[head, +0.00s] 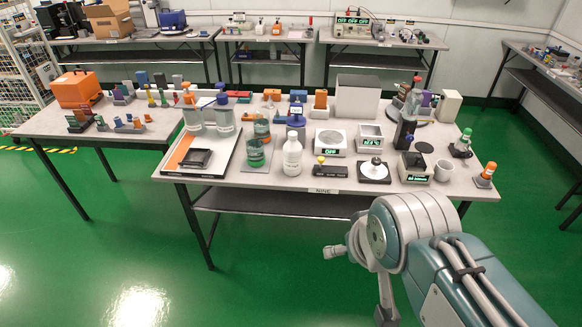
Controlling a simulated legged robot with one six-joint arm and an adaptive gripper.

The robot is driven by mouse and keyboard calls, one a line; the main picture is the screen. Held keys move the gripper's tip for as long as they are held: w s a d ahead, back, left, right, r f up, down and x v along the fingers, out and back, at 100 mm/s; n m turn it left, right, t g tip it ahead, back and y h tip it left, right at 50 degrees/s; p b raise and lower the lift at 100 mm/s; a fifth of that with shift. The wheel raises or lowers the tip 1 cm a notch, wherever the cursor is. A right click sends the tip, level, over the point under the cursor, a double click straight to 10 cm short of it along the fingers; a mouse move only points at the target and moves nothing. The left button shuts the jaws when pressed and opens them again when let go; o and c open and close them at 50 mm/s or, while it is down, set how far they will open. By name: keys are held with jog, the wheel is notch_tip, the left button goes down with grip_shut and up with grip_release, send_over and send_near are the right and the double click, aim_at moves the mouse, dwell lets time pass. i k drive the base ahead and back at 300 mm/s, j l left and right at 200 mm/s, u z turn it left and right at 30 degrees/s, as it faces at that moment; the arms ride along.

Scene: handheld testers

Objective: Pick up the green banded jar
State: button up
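The green banded jar (255,153) stands upright near the front edge of the middle table, left of a white bottle (292,154). A similar jar with an orange band (262,129) stands just behind it and is partly hidden by it. My gripper (357,284) is in front of the table, low and to the right of the jar, well apart from it. Its two fingers look spread apart with nothing between them, though my wrist hides part of the gripper.
To the right stand a black tester (330,171), scales (331,142) and a white pad (374,172). The table's front edge lies between my gripper and the jar. Green floor in front is clear.

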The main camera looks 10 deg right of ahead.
aim_at(255, 150)
jog(key=i+j, duration=0.15)
jog(key=i, duration=0.4)
jog(key=i+j, duration=0.15)
jog(key=i, duration=0.45)
jog(key=i+j+u, duration=0.1)
jog(key=i, duration=0.45)
jog(key=j, duration=0.1)
